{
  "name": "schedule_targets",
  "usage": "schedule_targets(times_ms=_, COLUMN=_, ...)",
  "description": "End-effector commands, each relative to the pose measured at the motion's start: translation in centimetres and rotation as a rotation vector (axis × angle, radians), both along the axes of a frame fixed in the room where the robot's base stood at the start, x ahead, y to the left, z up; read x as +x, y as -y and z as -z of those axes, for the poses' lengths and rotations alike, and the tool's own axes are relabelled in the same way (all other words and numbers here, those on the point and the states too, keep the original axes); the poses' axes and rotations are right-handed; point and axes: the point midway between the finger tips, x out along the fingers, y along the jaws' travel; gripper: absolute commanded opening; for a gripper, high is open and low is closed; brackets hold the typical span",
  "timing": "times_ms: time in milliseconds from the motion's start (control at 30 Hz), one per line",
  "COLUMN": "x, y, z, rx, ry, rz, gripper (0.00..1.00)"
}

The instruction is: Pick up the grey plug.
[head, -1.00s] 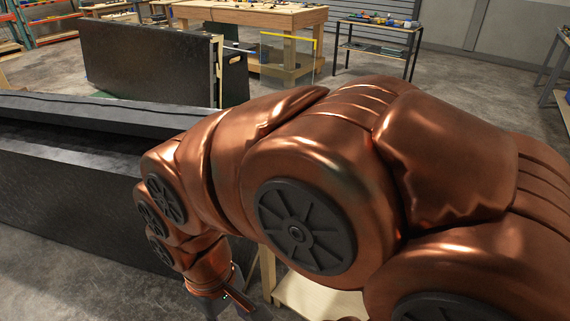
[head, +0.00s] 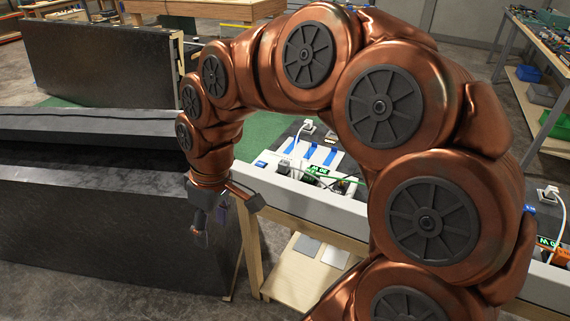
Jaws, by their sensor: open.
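My gripper (head: 226,215) hangs at the end of my arm, left of the console's front left corner. Its dark fingers are spread and nothing shows between them. The console (head: 345,203) has a pale frame and holds plugs, cables and lit green displays. A pale plug (head: 308,126) with a white cable stands at its back. Another pale plug (head: 549,193) with a white cable stands at the far right. I cannot tell which plug is the grey one. My arm hides the middle of the console.
A long black box-like block (head: 110,225) stands at left, close to my gripper. A black upright panel (head: 100,65) is behind it. A wooden workbench (head: 205,12) is at the back. A shelf rack (head: 525,85) stands at right. Grey floor shows between them.

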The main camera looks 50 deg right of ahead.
Motion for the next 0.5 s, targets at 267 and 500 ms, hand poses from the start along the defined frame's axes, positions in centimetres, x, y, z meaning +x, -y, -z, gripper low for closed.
schedule_targets(times_ms=267, x=9.8, y=9.4, z=-1.8, rx=0.071, ry=0.175, rz=-0.05, gripper=0.6)
schedule_targets(times_ms=500, x=13.6, y=22.0, z=0.3, rx=0.052, ry=0.291, rz=-0.005, gripper=0.6)
